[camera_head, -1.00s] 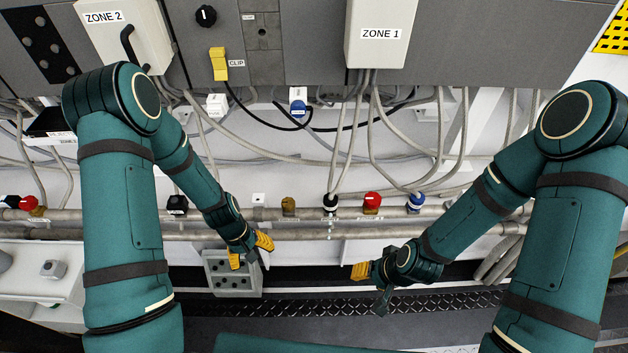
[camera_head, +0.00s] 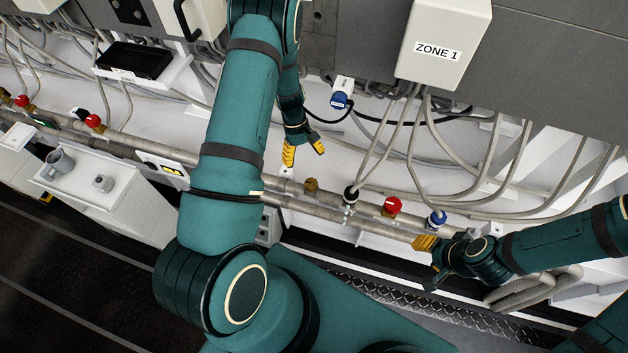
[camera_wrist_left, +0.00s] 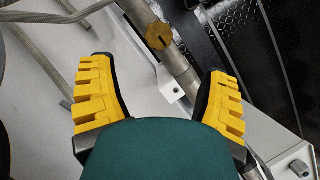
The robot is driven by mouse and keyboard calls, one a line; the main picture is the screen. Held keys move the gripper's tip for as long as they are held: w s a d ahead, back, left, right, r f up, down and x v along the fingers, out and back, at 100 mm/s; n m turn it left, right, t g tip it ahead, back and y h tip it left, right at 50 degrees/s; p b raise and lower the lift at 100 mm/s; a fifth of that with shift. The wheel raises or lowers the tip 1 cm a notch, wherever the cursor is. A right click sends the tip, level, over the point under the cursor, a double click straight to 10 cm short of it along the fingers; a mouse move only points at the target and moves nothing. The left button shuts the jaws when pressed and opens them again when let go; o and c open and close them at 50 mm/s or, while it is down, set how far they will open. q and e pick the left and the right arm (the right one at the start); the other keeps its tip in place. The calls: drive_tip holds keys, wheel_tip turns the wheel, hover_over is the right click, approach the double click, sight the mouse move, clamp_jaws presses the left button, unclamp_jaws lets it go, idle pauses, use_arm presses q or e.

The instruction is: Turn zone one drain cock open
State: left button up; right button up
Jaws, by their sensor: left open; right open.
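Several small cocks sit along the pipe below the ZONE 1 box (camera_head: 440,45): a brass one (camera_head: 311,185), a black one (camera_head: 351,194), a red one (camera_head: 392,205) and a blue one (camera_head: 437,219). Their labels are too small to read, so I cannot tell which is the drain cock. My left gripper (camera_head: 303,154) is open and empty, above and slightly left of the brass cock in the head view. In the left wrist view the brass cock (camera_wrist_left: 158,36) appears beyond the gap between the open fingers, untouched. My right gripper (camera_head: 431,262) is open, just below the blue cock.
Grey cables and a black cable hang above the pipe. A blue-tipped white fitting (camera_head: 340,95) hangs beneath the panel. More red cocks (camera_head: 94,121) are at the far left. A white cabinet (camera_head: 110,200) stands left of my left arm.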

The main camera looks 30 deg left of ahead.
sight(311, 183)
use_arm(q)
drive_tip(key=x, duration=1.1)
drive_tip(key=c, duration=1.2)
